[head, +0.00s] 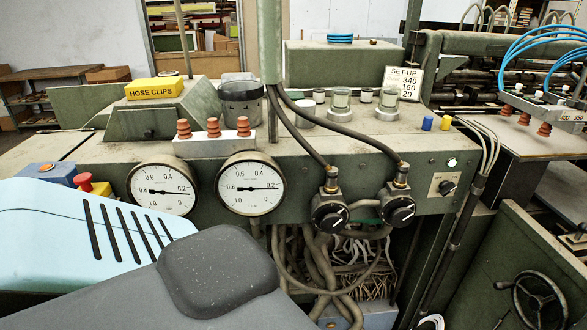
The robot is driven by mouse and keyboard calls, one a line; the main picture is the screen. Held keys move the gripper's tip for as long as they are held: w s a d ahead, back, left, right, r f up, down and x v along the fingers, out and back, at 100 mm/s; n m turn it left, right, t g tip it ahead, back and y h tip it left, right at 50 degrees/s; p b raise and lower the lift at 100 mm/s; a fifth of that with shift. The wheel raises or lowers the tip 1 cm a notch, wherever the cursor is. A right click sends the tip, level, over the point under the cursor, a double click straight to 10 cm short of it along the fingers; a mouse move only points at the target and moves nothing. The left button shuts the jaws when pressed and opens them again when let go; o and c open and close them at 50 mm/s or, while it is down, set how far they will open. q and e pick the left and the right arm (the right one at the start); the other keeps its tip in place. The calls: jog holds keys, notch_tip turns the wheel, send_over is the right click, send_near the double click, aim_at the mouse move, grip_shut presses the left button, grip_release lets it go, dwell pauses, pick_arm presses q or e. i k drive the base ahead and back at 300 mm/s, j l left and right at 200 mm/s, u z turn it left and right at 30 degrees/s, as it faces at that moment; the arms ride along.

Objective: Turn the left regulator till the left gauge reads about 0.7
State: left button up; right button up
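The left gauge (163,189) is a white round dial on the green machine front. Its needle appears to point right, near the 0.2 mark. The similar right gauge (251,184) beside it also has its needle pointing right near 0.2. The left regulator (330,213) is a black round knob with a brass fitting and a dark hose above it. The right regulator (398,211) looks alike and sits just to its right. Neither gripper shows. My own light blue and dark grey body parts fill the lower left, below the gauges.
A yellow hose clips box (154,88), a dark pot (241,104) and red-brown suction cups (214,127) stand on the machine top. A set-up card (403,82) reads 340, 160, 20. A red button (84,181) is at left. Hoses (318,262) hang below the regulators.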

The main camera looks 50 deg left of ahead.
aim_at(331, 220)
jog(key=j+u, duration=0.15)
jog(key=u, duration=1.2)
